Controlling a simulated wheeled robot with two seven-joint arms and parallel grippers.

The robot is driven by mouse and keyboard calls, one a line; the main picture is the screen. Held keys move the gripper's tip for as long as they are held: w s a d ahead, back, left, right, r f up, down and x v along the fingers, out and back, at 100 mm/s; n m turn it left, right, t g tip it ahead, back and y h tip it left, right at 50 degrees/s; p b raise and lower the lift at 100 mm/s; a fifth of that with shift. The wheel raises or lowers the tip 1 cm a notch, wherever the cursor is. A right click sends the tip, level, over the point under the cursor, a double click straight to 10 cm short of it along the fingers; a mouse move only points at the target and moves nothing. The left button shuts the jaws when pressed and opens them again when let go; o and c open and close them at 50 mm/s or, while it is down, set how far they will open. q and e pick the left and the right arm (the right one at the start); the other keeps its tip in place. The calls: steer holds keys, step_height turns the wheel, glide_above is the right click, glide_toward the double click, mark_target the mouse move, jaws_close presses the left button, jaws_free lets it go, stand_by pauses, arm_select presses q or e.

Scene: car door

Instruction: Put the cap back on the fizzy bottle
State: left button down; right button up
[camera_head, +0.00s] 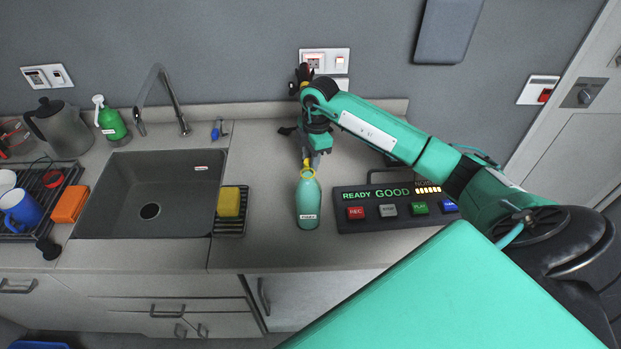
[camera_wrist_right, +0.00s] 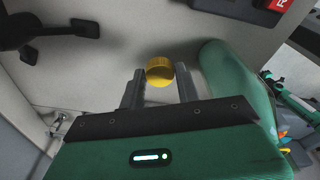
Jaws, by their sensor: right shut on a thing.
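The fizzy bottle (camera_head: 309,205) stands on the worktop right of the sink, pale green with a white label. My right gripper (camera_head: 312,161) reaches in above its top, with its fingers pointing down toward it. In the right wrist view the yellow cap (camera_wrist_right: 160,71) sits between the fingertips of the right gripper (camera_wrist_right: 159,82), which is shut on it. The green bottle (camera_wrist_right: 240,85) shows to the right of the fingers there. The head view shows yellow at the bottle's top, but I cannot tell whether the cap touches the neck. My left gripper is out of view.
A black button panel (camera_head: 396,207) reading "READY GOOD" stands close right of the bottle. A yellow sponge (camera_head: 229,203) on a small rack and the sink (camera_head: 150,190) are to the left. The worktop between rack and bottle is clear. Wall sockets (camera_head: 325,61) are behind.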

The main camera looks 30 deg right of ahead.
step_height(320, 180, up, 11)
steer(key=shift+f+b, duration=0.15)
steer(key=shift+b, duration=1)
